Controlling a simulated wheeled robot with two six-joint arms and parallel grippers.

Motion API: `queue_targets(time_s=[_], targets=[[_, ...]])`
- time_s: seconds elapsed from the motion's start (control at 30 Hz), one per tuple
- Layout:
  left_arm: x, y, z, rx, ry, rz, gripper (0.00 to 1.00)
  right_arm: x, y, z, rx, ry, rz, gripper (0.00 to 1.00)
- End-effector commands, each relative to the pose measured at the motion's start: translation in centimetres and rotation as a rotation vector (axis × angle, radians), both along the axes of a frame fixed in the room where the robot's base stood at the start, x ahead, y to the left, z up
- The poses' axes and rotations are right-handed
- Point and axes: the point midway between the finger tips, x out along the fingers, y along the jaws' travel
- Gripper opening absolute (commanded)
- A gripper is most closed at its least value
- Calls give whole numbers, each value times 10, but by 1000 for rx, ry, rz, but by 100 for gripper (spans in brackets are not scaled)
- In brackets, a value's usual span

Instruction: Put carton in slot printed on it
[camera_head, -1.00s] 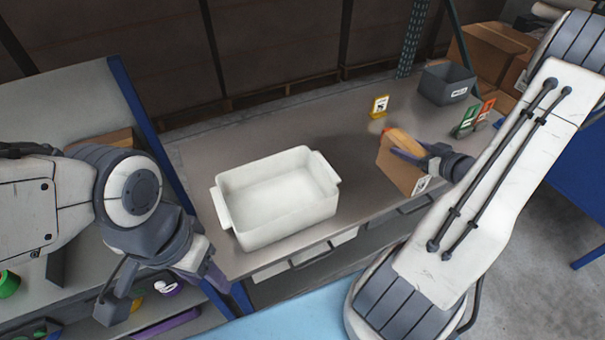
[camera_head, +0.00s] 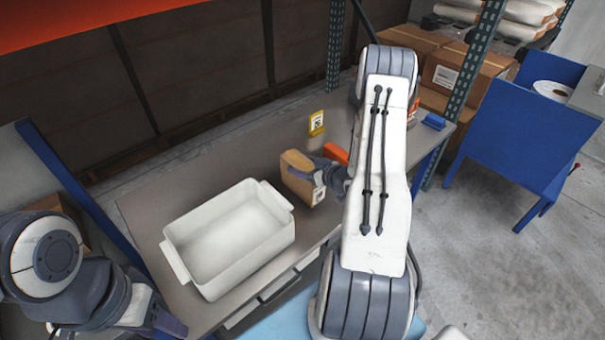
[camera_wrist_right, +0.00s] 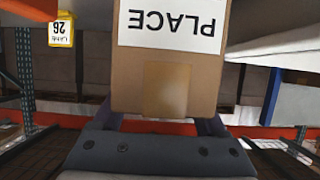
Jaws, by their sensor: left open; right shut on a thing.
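A brown cardboard carton (camera_head: 298,178) is held just above or at the grey table top, right of the white tub. My right gripper (camera_head: 318,172) is shut on it. In the right wrist view the carton (camera_wrist_right: 165,75) fills the middle, with a white label reading "PLACE" upside down; any rest of the print is cut off. My left gripper (camera_head: 165,322) is open and empty at the lower left, away from the carton. No slots can be made out; my right arm hides part of the table.
A white tub (camera_head: 180,265) stands empty on the table (camera_head: 150,210). A yellow sign (camera_head: 317,123) stands behind the carton; the right wrist view shows a yellow sign (camera_wrist_right: 61,30) reading 26. An orange-red object (camera_head: 336,153) lies near the gripper. A blue cart (camera_head: 520,140) stands at right.

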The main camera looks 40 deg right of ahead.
Motion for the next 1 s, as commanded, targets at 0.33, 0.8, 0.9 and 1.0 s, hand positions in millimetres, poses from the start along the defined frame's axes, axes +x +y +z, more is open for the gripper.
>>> queue_targets(time_s=[0.33, 0.8, 0.9, 1.0], targets=[[0, 0, 11, 0, 0, 1, 50, 0, 0, -36, 0, -1, 0, 0], [0, 0, 7, 0, 0, 0, 50, 0, 0, -43, 0, 1, 0, 90], [0, 0, 7, 0, 0, 0, 50, 0, 0, -42, 0, 1, 0, 100], [0, 0, 7, 0, 0, 0, 50, 0, 0, -42, 0, 1, 1, 100]])
